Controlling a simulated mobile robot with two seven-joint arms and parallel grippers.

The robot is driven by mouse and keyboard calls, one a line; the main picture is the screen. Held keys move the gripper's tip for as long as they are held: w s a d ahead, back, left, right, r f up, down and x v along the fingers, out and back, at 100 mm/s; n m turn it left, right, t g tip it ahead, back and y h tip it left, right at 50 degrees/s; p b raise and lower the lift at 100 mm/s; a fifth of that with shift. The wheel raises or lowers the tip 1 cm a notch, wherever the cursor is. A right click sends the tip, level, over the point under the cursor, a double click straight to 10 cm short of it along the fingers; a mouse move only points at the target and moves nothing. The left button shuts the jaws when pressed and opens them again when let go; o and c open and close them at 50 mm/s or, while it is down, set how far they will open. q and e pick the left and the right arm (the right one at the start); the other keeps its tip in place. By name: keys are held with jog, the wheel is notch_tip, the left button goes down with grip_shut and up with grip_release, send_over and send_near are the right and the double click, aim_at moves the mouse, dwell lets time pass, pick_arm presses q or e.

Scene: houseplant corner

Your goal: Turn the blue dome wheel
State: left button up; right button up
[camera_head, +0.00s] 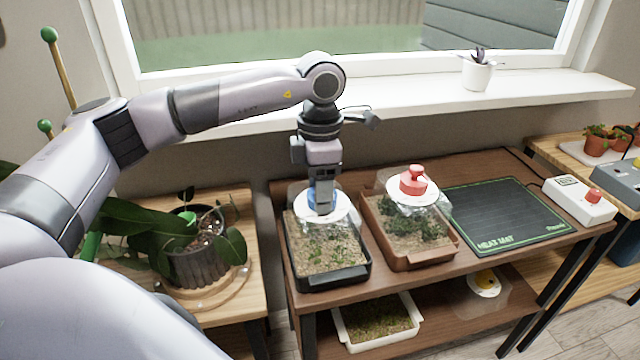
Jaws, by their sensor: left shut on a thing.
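The blue dome wheel (311,197) sits on a white disc (325,215) on top of the clear dome over the black seed tray (333,279). My left gripper (321,205) points straight down from above and is shut on the blue wheel, which it partly hides. Seedlings and soil show in the tray below. My right gripper is not in view.
A brown tray (426,261) with a red dome wheel (413,181) stands close on the right. A heat mat (505,215) and a white control box (580,203) lie further right. A potted plant (195,262) stands left, under my left arm. The windowsill (420,100) runs behind.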

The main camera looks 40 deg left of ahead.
pick_arm(q)
jog(key=shift+n, duration=0.9)
jog(key=o, duration=1.1)
jog(key=shift+c, duration=0.2)
notch_tip(320, 180, up, 7)
jog(key=shift+r+p, duration=0.1)
jog(key=shift+p, duration=0.35)
jog(key=shift+s, duration=0.15)
